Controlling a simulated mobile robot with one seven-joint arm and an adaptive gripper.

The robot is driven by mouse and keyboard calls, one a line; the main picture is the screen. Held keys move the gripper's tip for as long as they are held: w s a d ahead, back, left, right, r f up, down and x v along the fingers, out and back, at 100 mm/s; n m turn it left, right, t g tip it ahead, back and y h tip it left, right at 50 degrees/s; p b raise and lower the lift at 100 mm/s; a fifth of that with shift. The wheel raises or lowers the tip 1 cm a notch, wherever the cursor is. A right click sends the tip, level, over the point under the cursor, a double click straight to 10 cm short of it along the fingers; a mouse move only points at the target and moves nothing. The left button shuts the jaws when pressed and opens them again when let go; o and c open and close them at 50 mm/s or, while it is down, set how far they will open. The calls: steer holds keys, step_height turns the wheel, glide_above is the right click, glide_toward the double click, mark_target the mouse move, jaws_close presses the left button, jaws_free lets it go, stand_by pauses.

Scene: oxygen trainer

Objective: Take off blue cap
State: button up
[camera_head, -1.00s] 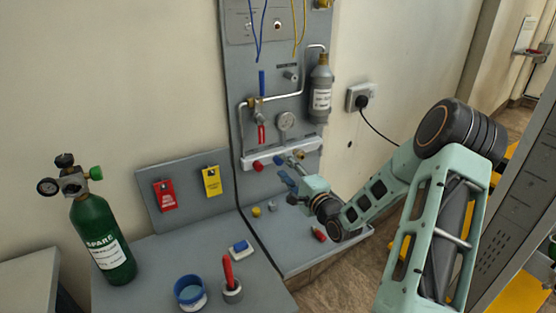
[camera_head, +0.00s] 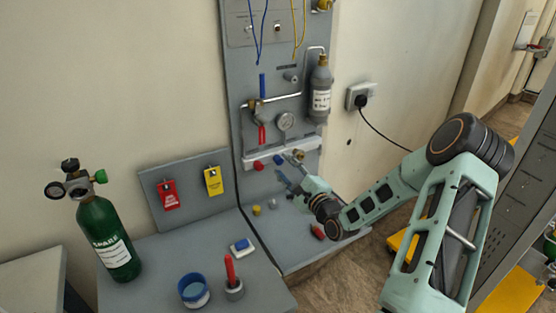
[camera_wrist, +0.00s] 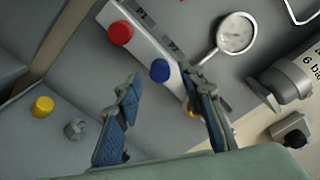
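The blue cap (camera_head: 279,160) sits on the pale manifold strip low on the grey wall panel, just right of a red cap (camera_head: 258,166). In the wrist view the round blue cap (camera_wrist: 160,70) shows beyond my fingertips, between them in the picture, with the red cap (camera_wrist: 121,32) up and left. My gripper (camera_head: 286,181) is in front of the strip, slightly below the blue cap. In the wrist view my gripper (camera_wrist: 164,82) is open, its two blue-padded fingers apart with nothing held. Contact with the cap is not visible.
A brass fitting (camera_head: 299,155) is right of the cap, with a gauge (camera_head: 286,121) above. A yellow cap (camera_head: 257,210) and a small grey piece (camera_wrist: 74,129) lie on the shelf below. A green cylinder (camera_head: 110,240) stands at left.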

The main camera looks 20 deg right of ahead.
steer(key=shift+w+a, duration=0.25)
steer(key=shift+w, duration=0.9)
steer(key=shift+b, duration=0.3)
jaws_close()
steer(key=shift+f+n+b, duration=0.2)
steer(key=shift+n+b, duration=0.65)
steer(key=shift+n, duration=0.15)
steer(key=shift+r+n, duration=0.2)
steer(key=shift+n, duration=0.6)
steer(key=n+b, duration=0.2)
steer(key=shift+f+b, duration=0.2)
steer(key=shift+b, duration=0.15)
steer(key=shift+r+n, duration=0.2)
steer(key=shift+n, duration=0.5)
